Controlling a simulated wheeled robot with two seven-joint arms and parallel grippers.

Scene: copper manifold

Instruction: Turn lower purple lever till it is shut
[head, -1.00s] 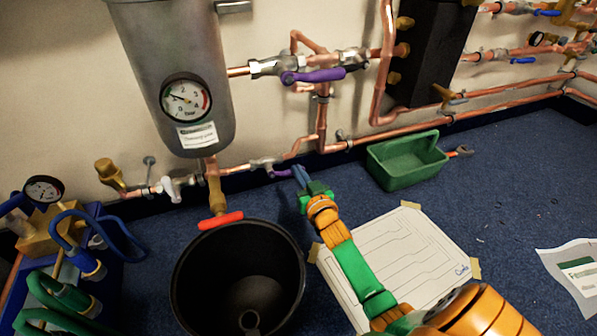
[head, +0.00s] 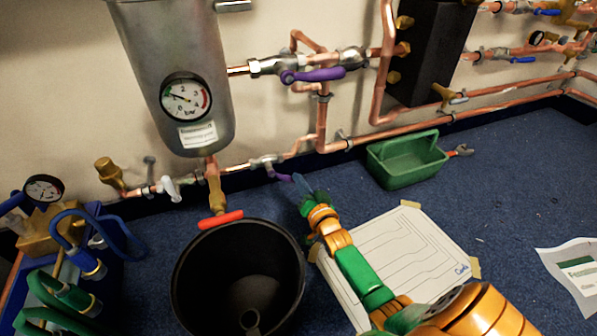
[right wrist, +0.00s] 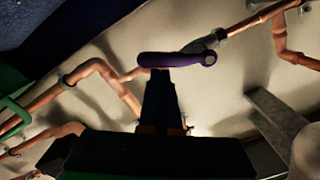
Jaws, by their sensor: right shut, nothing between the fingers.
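The lower purple lever (head: 282,177) sits on a valve (head: 266,161) in the low copper pipe, to the right of the grey tank. In the head view it points right and slightly down from the valve. In the right wrist view the purple lever (right wrist: 172,60) lies across the tips of my right gripper (right wrist: 160,76). My right gripper (head: 299,182) is shut and empty, with its fingertips at the lever's free end. It looks in contact, but I cannot be sure. My left gripper is not in view.
A larger purple lever (head: 313,75) is on the pipe above. A black bucket (head: 185,290) with a red handle above it stands at the front left. A green tray (head: 408,180) is on the floor to the right. A taped paper sheet (head: 410,245) lies under my right arm.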

